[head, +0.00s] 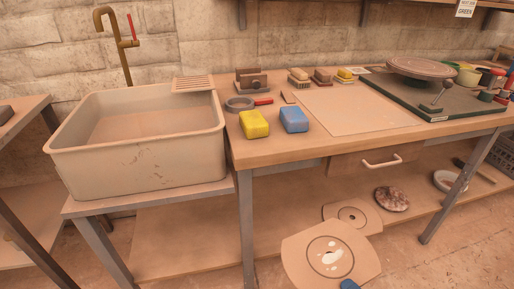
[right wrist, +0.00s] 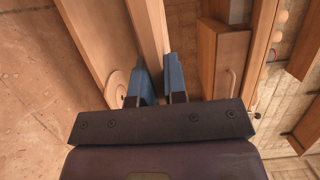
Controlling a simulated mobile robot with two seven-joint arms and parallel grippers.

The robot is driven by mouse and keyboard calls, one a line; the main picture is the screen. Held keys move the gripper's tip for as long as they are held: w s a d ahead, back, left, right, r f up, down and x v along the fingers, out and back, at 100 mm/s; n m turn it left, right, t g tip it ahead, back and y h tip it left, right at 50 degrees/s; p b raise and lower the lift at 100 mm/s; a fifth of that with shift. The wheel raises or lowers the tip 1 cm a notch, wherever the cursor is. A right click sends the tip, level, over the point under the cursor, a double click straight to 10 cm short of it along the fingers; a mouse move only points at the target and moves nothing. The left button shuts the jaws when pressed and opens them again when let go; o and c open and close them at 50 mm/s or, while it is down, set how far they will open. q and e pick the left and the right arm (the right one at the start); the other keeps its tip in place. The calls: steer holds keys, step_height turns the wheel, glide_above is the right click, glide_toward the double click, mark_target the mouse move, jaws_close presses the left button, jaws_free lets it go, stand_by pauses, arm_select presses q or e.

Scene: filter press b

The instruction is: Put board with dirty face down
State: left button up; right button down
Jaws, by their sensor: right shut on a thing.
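A pale board (head: 302,262) with cut corners is at the bottom of the head view, in front of the lower shelf. Its face towards the head camera bears a dark ring, a small centre hole and white blotches. My right gripper (head: 349,285) shows only as a blue fingertip at the board's lower edge. In the right wrist view, its two blue fingers (right wrist: 157,80) are shut on the board (right wrist: 148,35), which shows edge-on between them. The board's other face is hidden in the head view. My left gripper is not in view.
A worktop (head: 270,152) carries a yellow sponge (head: 254,125), a blue sponge (head: 294,120), a pale sheet (head: 355,110) and a dark mat (head: 400,97). A sink (head: 140,165) stands left. Another ringed board (head: 368,222) and a mottled disc (head: 392,199) are low, below the drawer (head: 350,167).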

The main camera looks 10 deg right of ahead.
arm_select(q)
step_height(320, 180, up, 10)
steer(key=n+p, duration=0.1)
steer(key=p, duration=1.3)
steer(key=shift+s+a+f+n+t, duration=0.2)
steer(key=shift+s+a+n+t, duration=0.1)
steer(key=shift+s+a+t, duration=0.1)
arm_select(e)
steer(key=s+a+r+m+h, duration=0.1)
steer(key=s+a+r+h, duration=0.1)
steer(key=r, duration=1)
steer(key=s+a+r+m+t+h, duration=0.1)
steer(key=a+r+h, duration=0.1)
steer(key=r, duration=1)
steer(key=s+a+r+m+h, duration=0.2)
steer(key=a+r, duration=0.2)
steer(key=r, duration=0.9)
steer(key=shift+s+h, duration=0.3)
steer(key=shift+h, duration=0.1)
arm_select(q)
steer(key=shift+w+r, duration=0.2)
